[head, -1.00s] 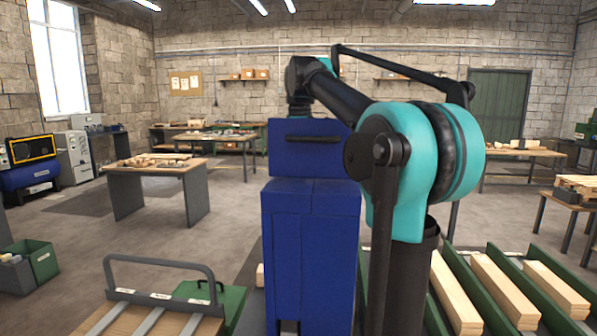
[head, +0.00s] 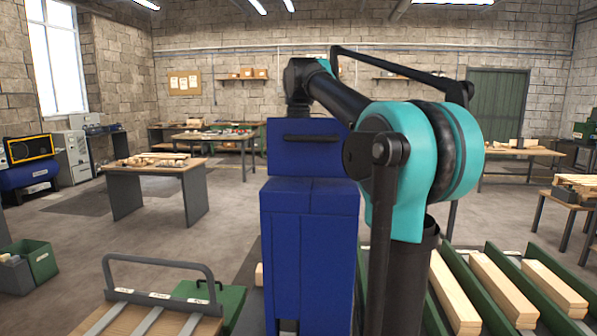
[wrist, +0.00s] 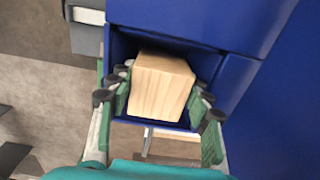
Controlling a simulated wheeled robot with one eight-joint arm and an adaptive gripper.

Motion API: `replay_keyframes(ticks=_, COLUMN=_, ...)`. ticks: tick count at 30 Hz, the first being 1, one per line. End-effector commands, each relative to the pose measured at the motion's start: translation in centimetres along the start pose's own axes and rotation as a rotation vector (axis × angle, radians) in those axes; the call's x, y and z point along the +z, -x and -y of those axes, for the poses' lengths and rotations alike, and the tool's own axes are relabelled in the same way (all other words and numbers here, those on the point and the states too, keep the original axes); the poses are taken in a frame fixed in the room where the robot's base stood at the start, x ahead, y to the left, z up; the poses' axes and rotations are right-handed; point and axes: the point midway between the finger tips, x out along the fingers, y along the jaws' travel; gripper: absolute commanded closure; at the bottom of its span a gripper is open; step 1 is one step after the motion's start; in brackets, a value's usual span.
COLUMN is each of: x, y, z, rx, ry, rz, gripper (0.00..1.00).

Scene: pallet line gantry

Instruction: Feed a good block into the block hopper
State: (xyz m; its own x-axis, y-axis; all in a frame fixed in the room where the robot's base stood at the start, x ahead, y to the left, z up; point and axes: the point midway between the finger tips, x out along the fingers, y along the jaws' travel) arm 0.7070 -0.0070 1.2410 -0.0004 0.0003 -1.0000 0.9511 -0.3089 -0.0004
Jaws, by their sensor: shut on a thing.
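A pale wooden block (wrist: 160,88) is held between the green fingers of my gripper (wrist: 162,92) in the wrist view. My gripper is shut on its sides. The block is in front of a dark opening in a blue housing, which looks like the block hopper (wrist: 195,22). Blue walls frame the block; I cannot tell how deep it sits or whether it touches them. In the head view the tall blue hopper (head: 310,240) stands in the middle. My arm reaches over behind its top, so the gripper and held block are hidden there.
Green-walled lanes with timber pieces (head: 500,290) lie at the lower right. A board with a grey handle (head: 160,264) and a green bin (head: 215,300) are at the lower left. A workbench (head: 155,167) stands farther left. Open floor lies between the hopper and that workbench.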

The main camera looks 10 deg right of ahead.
Motion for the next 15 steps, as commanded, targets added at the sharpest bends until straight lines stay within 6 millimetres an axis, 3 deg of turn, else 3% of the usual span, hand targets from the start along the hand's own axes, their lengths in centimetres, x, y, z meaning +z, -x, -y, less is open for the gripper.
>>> replay_keyframes(ticks=15, x=0.0, y=-0.56, z=0.0, rx=0.0, ry=0.0, rz=0.0, gripper=0.81)
